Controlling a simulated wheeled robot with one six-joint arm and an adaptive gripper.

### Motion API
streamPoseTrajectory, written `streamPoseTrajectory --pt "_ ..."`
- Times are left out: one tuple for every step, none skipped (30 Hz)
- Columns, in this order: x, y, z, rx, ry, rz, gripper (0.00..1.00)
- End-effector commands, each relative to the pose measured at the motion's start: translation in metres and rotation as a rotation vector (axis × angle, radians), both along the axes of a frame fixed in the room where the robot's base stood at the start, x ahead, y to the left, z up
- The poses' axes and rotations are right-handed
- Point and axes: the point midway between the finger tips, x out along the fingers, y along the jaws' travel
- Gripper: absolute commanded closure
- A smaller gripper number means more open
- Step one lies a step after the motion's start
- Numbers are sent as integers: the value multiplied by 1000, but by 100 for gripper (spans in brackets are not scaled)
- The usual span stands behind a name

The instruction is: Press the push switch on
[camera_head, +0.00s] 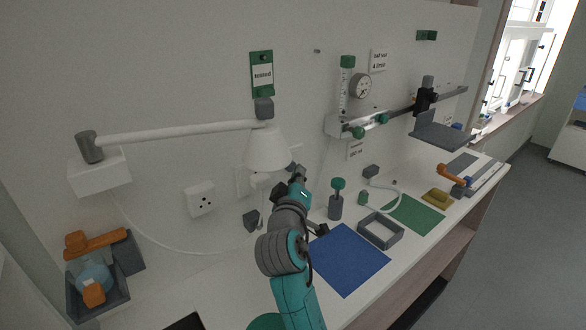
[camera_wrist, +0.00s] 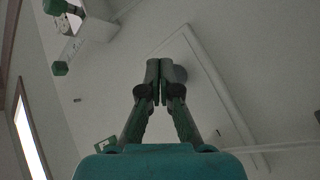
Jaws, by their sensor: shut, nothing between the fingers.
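My gripper (camera_head: 298,172) is at the wall just right of the white lamp shade, with its fingers together and empty. In the wrist view my gripper (camera_wrist: 160,68) points at a pale square plate (camera_wrist: 215,75) on the wall. A grey rounded part (camera_wrist: 180,73), which looks like the switch button, shows just right of and behind the fingertips. I cannot tell whether the fingertips touch it. In the head view only an edge of a pale plate (camera_head: 296,153) shows; the lamp and gripper hide the rest, and its on or off state does not show.
The lamp shade (camera_head: 268,150) hangs close left of my gripper. A wall socket (camera_head: 201,199) is farther left. Below are a blue mat (camera_head: 348,262), a grey tray (camera_head: 380,236) and a green-topped grey bottle (camera_head: 336,206). A rail with a gauge (camera_head: 360,86) is at upper right.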

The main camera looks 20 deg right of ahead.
Motion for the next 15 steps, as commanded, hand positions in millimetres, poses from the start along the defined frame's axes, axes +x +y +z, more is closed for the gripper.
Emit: streamPoseTrajectory --pt "1 0 0 0 0 0 100" --pt "1 0 0 0 0 0 100" --pt "1 0 0 0 0 0 100" --pt "2 1 0 0 0 0 100" --pt "2 1 0 0 0 0 100" --pt "2 1 0 0 0 0 100" --pt "3 1 0 0 0 0 100" --pt "3 1 0 0 0 0 100" --pt "3 1 0 0 0 0 100" --pt "4 1 0 0 0 0 100" --pt "4 1 0 0 0 0 100" --pt "4 1 0 0 0 0 100" --pt "5 1 0 0 0 0 100" --pt "5 1 0 0 0 0 100" --pt "5 2 0 0 0 0 100"
